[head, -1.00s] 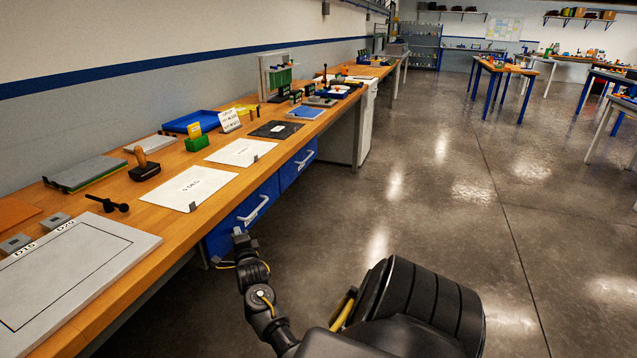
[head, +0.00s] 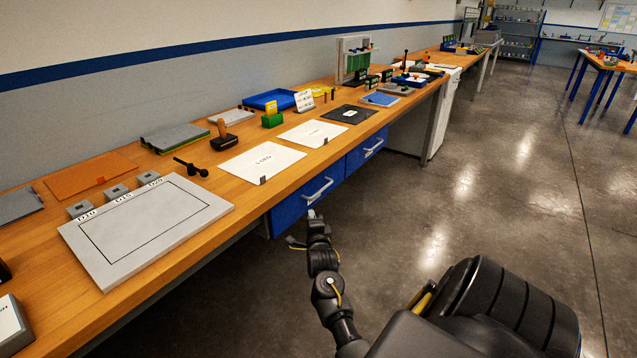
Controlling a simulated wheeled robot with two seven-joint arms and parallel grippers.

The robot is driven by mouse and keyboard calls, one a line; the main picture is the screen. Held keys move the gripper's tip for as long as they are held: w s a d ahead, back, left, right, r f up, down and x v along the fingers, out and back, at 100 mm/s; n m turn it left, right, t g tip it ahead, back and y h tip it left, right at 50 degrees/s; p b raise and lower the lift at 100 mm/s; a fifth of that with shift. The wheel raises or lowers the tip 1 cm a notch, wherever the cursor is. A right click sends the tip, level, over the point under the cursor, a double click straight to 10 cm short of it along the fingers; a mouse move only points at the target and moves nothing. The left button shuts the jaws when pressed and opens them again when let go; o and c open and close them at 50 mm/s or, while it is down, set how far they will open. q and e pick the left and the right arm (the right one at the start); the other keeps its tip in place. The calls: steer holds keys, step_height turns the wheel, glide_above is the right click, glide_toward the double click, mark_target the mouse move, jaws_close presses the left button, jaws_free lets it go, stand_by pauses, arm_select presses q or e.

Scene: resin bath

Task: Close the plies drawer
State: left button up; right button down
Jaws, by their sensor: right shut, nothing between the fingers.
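Two blue drawers with pale bar handles sit under the bench's front edge. The nearer drawer (head: 290,211) and the farther drawer (head: 353,163) both look about flush with the bench front. I can read no label that says which is the plies drawer. My right gripper (head: 312,214) is shut and empty, just in front of the nearer drawer, below its handle (head: 318,190). I cannot tell whether its tip touches the drawer front. My left gripper is not in view.
The wooden bench (head: 225,207) runs along the wall on the left. It carries a grey framed board (head: 210,197), white sheets (head: 262,163), a stamp (head: 223,139) and a blue tray (head: 272,98). The floor (head: 480,195) to the right is clear.

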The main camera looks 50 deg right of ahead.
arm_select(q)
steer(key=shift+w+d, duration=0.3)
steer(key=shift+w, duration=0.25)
arm_select(e)
steer(key=v, duration=0.8)
steer(key=shift+s+a+f, duration=0.2)
steer(key=shift+a+f, duration=0.05)
steer(key=shift+a, duration=0.1)
